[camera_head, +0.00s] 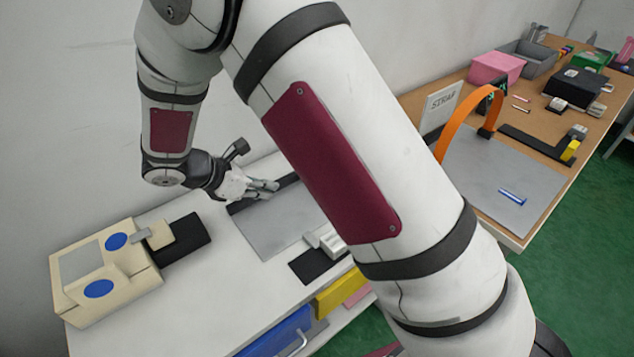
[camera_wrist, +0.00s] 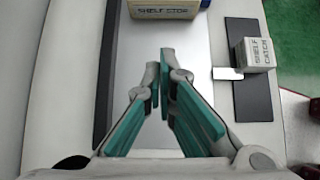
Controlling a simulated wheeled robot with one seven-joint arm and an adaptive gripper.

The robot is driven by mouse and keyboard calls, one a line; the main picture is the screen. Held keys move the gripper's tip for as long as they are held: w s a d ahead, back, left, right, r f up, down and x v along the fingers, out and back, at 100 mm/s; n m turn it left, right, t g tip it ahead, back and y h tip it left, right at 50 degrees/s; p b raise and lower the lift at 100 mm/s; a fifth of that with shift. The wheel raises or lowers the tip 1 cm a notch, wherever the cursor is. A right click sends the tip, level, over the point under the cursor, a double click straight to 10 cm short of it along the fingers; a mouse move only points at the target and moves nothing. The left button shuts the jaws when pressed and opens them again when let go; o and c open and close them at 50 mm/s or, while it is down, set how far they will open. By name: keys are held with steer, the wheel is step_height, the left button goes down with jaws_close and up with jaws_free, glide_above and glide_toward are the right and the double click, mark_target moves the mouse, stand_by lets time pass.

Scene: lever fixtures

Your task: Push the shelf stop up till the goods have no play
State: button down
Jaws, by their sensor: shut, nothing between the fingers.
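The shelf stop (camera_wrist: 163,11) is a block with a labelled front face at the top edge of the wrist view, cut off by the frame. It lies ahead of my gripper (camera_wrist: 160,72), which is shut and empty above a grey plate (camera_wrist: 140,50). A clear gap shows between the fingertips and the shelf stop. In the head view my gripper (camera_head: 268,187) is over the same grey plate (camera_head: 272,228); the shelf stop is hidden behind my arm there. The labelled shelf catch (camera_wrist: 250,54) stands on a black base to the right. I cannot make out the goods.
A black rail (camera_wrist: 106,75) runs along the plate's left side. A cream box with blue discs (camera_head: 105,268) stands at the left of the white bench. A second table with an orange strap (camera_head: 459,122) is at the right. My arm blocks the middle.

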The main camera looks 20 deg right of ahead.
steer(key=x, duration=1)
steer(key=shift+d+f, duration=0.15)
steer(key=shift+d, duration=0.1)
steer(key=shift+w+d+r+p, duration=0.1)
steer(key=shift+w+d+p, duration=0.15)
steer(key=shift+d, duration=0.3)
steer(key=shift+w+d+r+p, duration=0.1)
steer(key=shift+d+p, duration=0.15)
steer(key=shift+d, duration=0.3)
steer(key=shift+w+d, duration=0.25)
steer(key=shift+d, duration=0.35)
steer(key=shift+d, duration=0.1)
steer(key=shift+w+d, duration=0.15)
steer(key=shift+d, duration=0.4)
